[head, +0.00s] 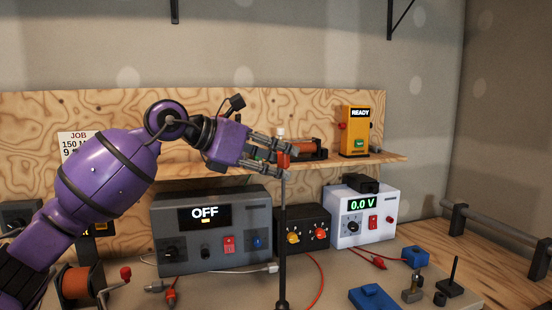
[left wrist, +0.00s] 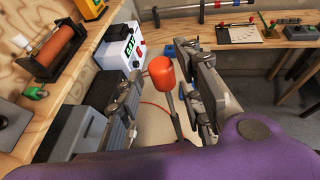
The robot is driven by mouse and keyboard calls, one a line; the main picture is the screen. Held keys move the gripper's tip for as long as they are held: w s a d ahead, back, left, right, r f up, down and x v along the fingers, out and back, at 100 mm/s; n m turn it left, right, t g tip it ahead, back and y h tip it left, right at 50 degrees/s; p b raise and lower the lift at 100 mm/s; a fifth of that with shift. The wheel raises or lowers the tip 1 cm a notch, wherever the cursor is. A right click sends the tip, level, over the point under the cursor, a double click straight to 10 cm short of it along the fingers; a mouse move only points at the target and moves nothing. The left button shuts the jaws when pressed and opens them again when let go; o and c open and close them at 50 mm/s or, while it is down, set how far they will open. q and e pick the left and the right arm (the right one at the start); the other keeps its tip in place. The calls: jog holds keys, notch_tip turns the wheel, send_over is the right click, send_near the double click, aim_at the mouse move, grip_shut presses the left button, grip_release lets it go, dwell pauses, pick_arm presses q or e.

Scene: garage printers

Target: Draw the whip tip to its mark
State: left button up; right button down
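The whip is a thin upright rod (head: 283,230) standing on the bench, dark below and greyer above. Its red tip (head: 283,160) is at the top, partly hidden by my fingers. In the left wrist view the orange-red tip (left wrist: 160,69) sits on its grey stem between my two fingers, with visible gaps at both sides. My left gripper (head: 277,152) is open around the tip at shelf height; it also shows in the left wrist view (left wrist: 165,88). I cannot make out the mark for the tip. My right gripper is not in view.
Behind the rod stand a grey unit reading OFF (head: 211,255), a black box with knobs (head: 302,240) and a white supply reading 0.0 V (head: 362,230). The wooden shelf (head: 385,158) carries a yellow READY device (head: 354,130). Blue parts (head: 374,298) and cables lie at front right.

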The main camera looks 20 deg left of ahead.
aim_at(283, 207)
pick_arm(q)
grip_shut()
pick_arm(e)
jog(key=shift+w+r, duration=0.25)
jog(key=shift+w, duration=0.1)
pick_arm(q)
jog(key=shift+f, duration=0.1)
